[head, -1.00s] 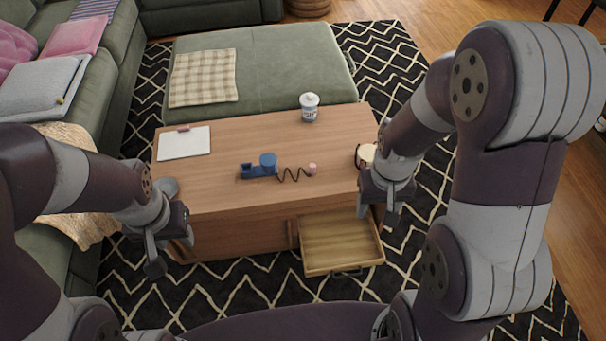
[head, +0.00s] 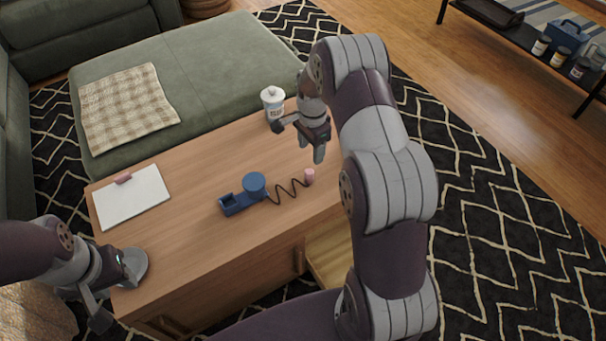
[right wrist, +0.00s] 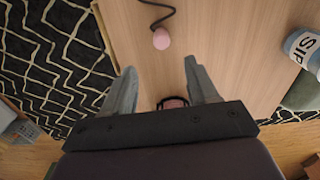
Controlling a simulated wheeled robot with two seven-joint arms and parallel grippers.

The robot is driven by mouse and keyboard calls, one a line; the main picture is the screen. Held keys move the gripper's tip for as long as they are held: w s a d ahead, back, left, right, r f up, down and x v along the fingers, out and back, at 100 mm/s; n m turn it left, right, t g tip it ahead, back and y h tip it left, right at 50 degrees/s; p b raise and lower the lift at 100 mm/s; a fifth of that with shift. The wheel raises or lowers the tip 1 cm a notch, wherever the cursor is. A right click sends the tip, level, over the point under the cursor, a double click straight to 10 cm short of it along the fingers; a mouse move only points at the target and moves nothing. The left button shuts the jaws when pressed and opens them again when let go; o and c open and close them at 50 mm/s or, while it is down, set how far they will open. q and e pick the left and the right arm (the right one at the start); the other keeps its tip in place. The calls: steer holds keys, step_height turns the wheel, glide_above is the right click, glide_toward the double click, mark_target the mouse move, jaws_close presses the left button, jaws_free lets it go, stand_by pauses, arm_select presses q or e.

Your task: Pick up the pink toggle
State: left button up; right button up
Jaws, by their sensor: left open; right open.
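The pink toggle (head: 309,176) is a small pink knob on the wooden table, at the end of a wavy black cord from a blue device (head: 254,184). It also shows in the right wrist view (right wrist: 161,39), beyond my fingertips and roughly centred between them. My right gripper (head: 298,141) is open and empty above the table, behind the toggle in the head view and apart from it. Its two fingers (right wrist: 160,70) stand wide in the right wrist view. My left gripper (head: 113,300) is open and empty at the table's left front corner.
A lidded white canister (head: 273,104) stands near the right gripper. A white clipboard (head: 132,197) lies on the table's left. An open drawer (head: 329,256) sticks out at the front, partly behind my arm. A round dark-rimmed thing (right wrist: 172,102) shows between my fingers' bases in the wrist view.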

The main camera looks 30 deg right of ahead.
mark_target(309, 171)
step_height(309, 171, down, 6)
steer(key=shift+w+a+f+b, duration=0.15)
steer(key=shift+f+b, duration=0.05)
steer(key=shift+b, duration=0.7)
steer(key=shift+f, duration=0.25)
step_height(309, 171, down, 5)
steer(key=b, duration=0.2)
steer(key=shift+f+b, duration=0.15)
steer(key=shift+b, duration=0.15)
steer(key=shift+c, duration=0.9)
jaws_close()
